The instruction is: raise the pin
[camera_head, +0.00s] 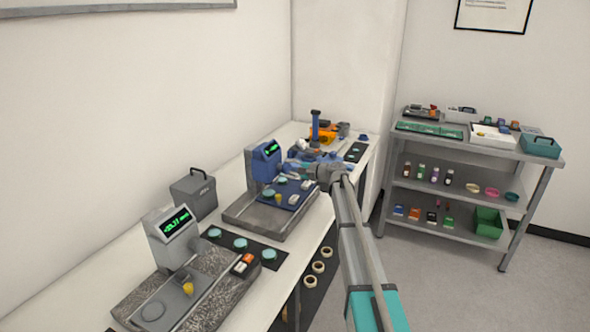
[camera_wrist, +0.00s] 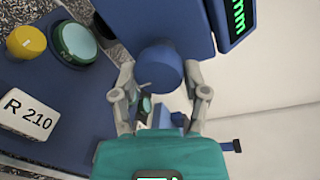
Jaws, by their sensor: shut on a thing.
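The blue instrument (camera_head: 266,163) with a green-lit display stands on a dark grey base on the bench. In the wrist view its blue body (camera_wrist: 170,22) fills the top, with the display (camera_wrist: 238,15) at the right. A round blue knob (camera_wrist: 156,70) sticks out from the body. My gripper (camera_wrist: 158,76) has its two grey fingers on either side of this knob, shut on it. In the head view my gripper (camera_head: 296,166) is at the right side of the instrument, its fingertips small and partly hidden. I cannot make out a separate pin.
A blue plate (camera_wrist: 70,125) beside the knob bears a yellow knob (camera_wrist: 26,42), a teal disc (camera_wrist: 75,43) and an R 210 label (camera_wrist: 27,114). A second grey instrument (camera_head: 172,237) stands nearer. A shelf unit (camera_head: 470,146) is at the right.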

